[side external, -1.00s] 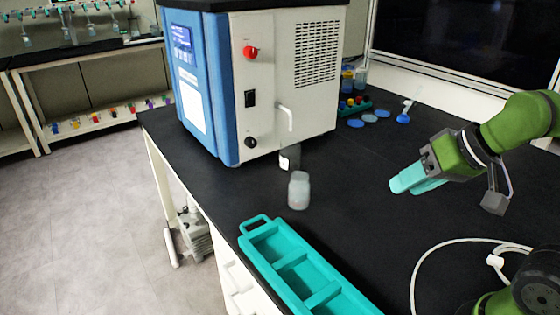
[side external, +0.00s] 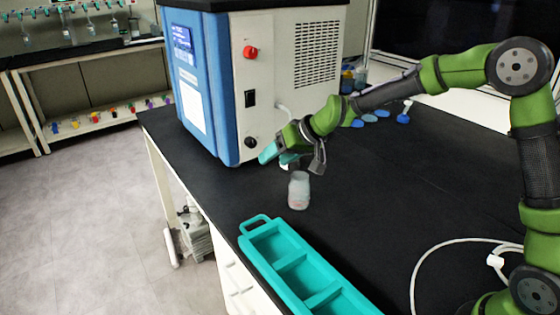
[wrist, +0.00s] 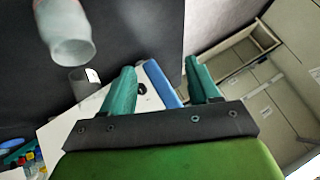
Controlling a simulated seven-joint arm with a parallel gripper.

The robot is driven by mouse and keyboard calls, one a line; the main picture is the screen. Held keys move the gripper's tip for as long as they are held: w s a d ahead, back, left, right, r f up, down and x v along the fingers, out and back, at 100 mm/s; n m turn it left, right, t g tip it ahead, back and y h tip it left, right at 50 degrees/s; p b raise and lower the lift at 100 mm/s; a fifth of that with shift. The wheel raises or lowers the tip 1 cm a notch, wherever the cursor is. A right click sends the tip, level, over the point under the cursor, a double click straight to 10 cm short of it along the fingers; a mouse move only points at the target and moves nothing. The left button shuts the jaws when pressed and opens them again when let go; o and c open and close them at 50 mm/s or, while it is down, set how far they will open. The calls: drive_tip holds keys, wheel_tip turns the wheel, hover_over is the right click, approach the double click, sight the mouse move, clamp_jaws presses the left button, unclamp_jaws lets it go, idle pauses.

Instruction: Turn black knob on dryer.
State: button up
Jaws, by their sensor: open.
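The black knob (side external: 250,142) is low on the pale side panel of the blue and white freeze dryer (side external: 295,85). In the side view, my gripper (side external: 277,155) is just right of the knob and slightly below it, with its teal fingers pointing at the panel. In the wrist view, the open fingers (wrist: 161,68) show apart with nothing held. A dark round spot, likely the knob (wrist: 142,88), shows between them, close to the left finger. I cannot tell whether a finger touches it.
A translucent bottle (side external: 299,191) stands just in front of my gripper; it also shows in the wrist view (wrist: 68,35). A red knob (side external: 250,52) and black switch (side external: 250,98) sit higher on the panel. A teal tray (side external: 262,248) lies in front.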

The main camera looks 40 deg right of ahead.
sight(253, 144)
drive_tip(key=w+d+f+t, duration=0.2)
drive_tip(key=w+f+t, duration=0.15)
drive_tip(key=w, duration=0.85)
drive_tip(key=w+d+r+t+h, duration=0.2)
drive_tip(key=w+d+r+h, duration=0.1)
drive_tip(key=w+d+r, duration=0.15)
drive_tip(key=f, duration=0.2)
drive_tip(key=w+f, duration=0.1)
drive_tip(key=f, duration=0.5)
drive_tip(key=shift+w+a, duration=0.15)
drive_tip(key=shift+a, duration=0.2)
drive_tip(key=shift+x, duration=1)
drive_tip(key=c, duration=1)
drive_tip(key=shift+c, duration=0.2)
